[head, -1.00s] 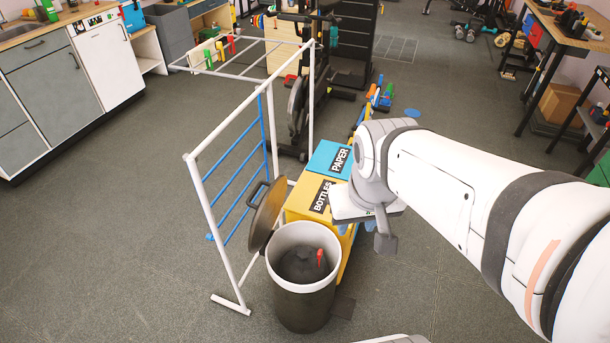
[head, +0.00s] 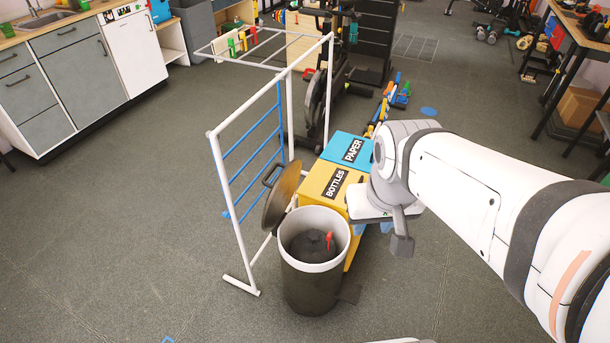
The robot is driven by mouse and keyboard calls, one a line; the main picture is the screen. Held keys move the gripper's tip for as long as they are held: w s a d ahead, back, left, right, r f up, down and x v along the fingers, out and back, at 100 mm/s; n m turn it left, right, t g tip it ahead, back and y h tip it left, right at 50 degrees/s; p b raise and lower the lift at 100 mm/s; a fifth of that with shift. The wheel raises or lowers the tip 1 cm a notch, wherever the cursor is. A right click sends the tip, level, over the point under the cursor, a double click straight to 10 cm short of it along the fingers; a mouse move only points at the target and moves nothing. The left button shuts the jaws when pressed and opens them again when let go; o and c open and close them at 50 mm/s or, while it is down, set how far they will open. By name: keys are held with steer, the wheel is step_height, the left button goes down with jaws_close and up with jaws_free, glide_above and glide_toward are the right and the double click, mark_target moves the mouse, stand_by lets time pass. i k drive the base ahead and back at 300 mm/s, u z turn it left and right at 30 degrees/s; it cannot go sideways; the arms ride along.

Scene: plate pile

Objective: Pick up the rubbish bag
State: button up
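The dark rubbish bag (head: 309,243) sits inside an open round bin (head: 312,285) with a pale rim, and a red tie (head: 329,239) stands up at its top. Only the top of the bag shows; the bin wall hides the rest. My gripper (head: 402,243) hangs to the right of the bin, near the yellow box, apart from the bag. Its fingers are mostly hidden or seen from the side, so I cannot tell whether it is open. I see nothing held in it.
The bin's round lid (head: 282,197) stands tilted behind the bin. A white drying rack (head: 218,170) with blue bars stands to its left. A yellow BOTTLES box (head: 327,180) and a blue PAPER box (head: 349,149) stand behind. The floor at left and front is clear.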

mark_target(310, 247)
steer(key=u, duration=2.4)
steer(key=k, duration=1)
steer(key=z, duration=1.5)
steer(key=i, duration=1)
steer(key=z, duration=0.1)
